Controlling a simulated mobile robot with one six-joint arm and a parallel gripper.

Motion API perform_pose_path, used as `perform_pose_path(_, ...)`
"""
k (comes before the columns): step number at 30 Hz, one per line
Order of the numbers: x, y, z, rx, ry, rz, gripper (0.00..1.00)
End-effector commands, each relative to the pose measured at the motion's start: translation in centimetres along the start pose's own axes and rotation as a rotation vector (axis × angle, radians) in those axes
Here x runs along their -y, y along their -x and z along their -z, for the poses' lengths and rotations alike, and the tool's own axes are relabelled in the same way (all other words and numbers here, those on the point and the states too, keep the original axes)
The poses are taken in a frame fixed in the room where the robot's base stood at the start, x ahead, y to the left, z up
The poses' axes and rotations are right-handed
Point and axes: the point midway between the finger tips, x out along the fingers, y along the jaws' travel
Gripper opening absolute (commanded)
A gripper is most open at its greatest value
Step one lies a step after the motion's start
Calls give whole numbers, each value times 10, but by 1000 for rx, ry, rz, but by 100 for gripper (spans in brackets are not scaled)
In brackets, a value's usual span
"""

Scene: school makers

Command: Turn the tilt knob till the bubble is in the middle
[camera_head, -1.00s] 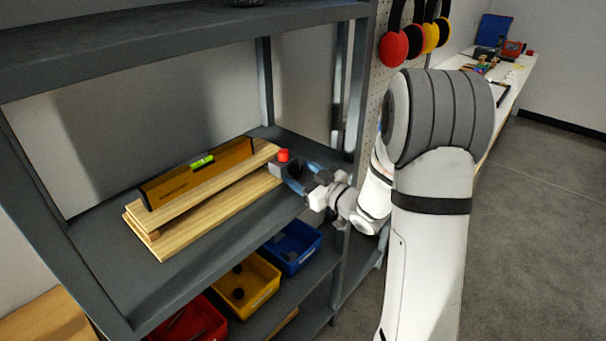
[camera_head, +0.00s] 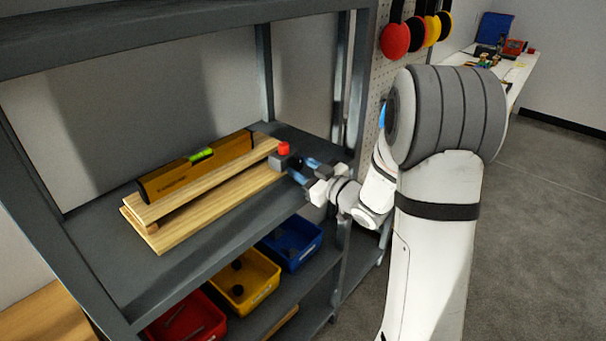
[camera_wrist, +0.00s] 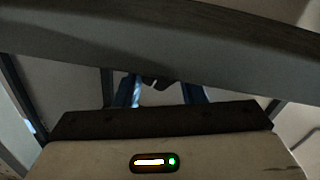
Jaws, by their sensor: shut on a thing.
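A brown-gold spirit level (camera_head: 178,180) with a bright yellow-green vial (camera_head: 202,155) rests on the upper wooden board (camera_head: 206,186). The bubble is too small to make out. The red tilt knob (camera_head: 283,148) is at the right end of this board. My gripper (camera_head: 288,161) reaches in from the right and is shut at the knob, its fingertips partly hiding the knob's lower part. In the wrist view, the blue fingers of my gripper (camera_wrist: 158,86) show beyond the dark wrist edge, with a dark shape between them.
The boards, one over a lower wooden base (camera_head: 222,205), stand on a grey metal shelf (camera_head: 112,243). A shelf plank crosses above and posts stand beside my arm. Red (camera_head: 183,318), yellow (camera_head: 244,281) and blue (camera_head: 291,244) bins sit below.

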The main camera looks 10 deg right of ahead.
Motion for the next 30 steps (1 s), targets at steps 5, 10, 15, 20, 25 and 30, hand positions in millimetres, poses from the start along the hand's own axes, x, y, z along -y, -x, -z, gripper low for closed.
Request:
perform_pose_path(5,1,0,-6,-12,111,-4,14)
perform_pose_path(10,0,0,-3,-14,171,-4,14)
perform_pose_path(15,0,0,-1,-13,182,-3,14)
perform_pose_path(20,0,0,0,-13,181,-3,14)
perform_pose_path(25,0,0,0,-13,180,-3,48)
perform_pose_path(30,0,0,-1,-14,180,-3,59)
